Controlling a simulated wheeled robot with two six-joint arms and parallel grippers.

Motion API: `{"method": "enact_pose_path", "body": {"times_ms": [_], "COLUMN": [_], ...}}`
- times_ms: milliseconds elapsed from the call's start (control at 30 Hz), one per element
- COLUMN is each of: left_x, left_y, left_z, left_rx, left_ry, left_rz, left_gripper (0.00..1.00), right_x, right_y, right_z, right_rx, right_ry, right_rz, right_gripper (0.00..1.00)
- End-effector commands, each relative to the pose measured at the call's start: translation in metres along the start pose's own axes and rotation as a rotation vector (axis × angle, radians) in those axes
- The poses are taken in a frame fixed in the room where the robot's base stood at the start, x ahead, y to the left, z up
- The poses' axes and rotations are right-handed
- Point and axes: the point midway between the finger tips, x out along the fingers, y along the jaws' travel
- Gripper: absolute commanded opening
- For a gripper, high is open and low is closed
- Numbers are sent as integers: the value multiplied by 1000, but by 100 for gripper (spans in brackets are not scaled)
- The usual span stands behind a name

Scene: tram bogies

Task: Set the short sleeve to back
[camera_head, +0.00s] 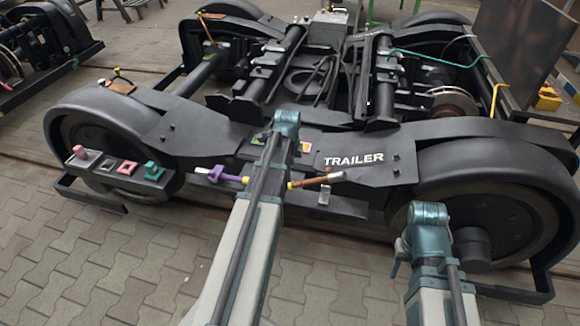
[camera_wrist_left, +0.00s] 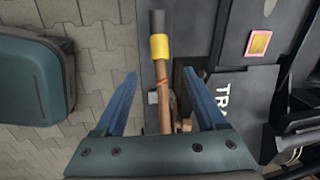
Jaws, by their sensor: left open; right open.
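A purple sleeve-like part (camera_head: 230,179) sits by the near side of the bogie, left of my left arm. A brown rod (camera_head: 316,182) with a yellow collar (camera_head: 290,185) lies to the right of that arm. I cannot tell which part is the short sleeve. In the left wrist view, my left gripper (camera_wrist_left: 160,88) is open, its blue fingers on either side of the brown rod (camera_wrist_left: 164,90), apparently apart from it. The yellow collar (camera_wrist_left: 159,47) is beyond the fingertips. My right gripper (camera_head: 399,258) is partly hidden low at the right, near the wheel, holding nothing visible.
The black bogie frame marked TRAILER (camera_head: 353,159) fills the middle. A narrow rack (camera_head: 110,180) with pink, green and dark pieces stands left. The right wheel (camera_head: 490,215) and its guard are close to my right arm. Paved floor (camera_head: 130,265) is clear in front.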

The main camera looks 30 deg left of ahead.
Motion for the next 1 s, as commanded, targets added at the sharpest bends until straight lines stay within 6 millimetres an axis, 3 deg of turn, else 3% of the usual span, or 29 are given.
{"method": "enact_pose_path", "body": {"times_ms": [33, 200, 767, 867, 1000], "left_x": [-14, -24, -24, -36, -82], "left_y": [0, 0, 0, 6, 36], "left_z": [0, 0, 0, -14, -67], "left_rx": [0, 0, -1, -22, -136], "left_ry": [0, 0, 0, 1, -2], "left_rz": [0, 0, 0, 8, 39], "left_gripper": [73, 73, 73, 73, 73], "right_x": [-14, -24, -23, -34, -75], "right_y": [1, 2, 2, 3, 7], "right_z": [1, 1, 1, 2, 4], "right_rx": [0, 0, 0, 0, 0], "right_ry": [0, 0, 0, 0, 0], "right_rz": [0, 0, 0, 0, 0], "right_gripper": [50, 50, 50, 50, 50]}}
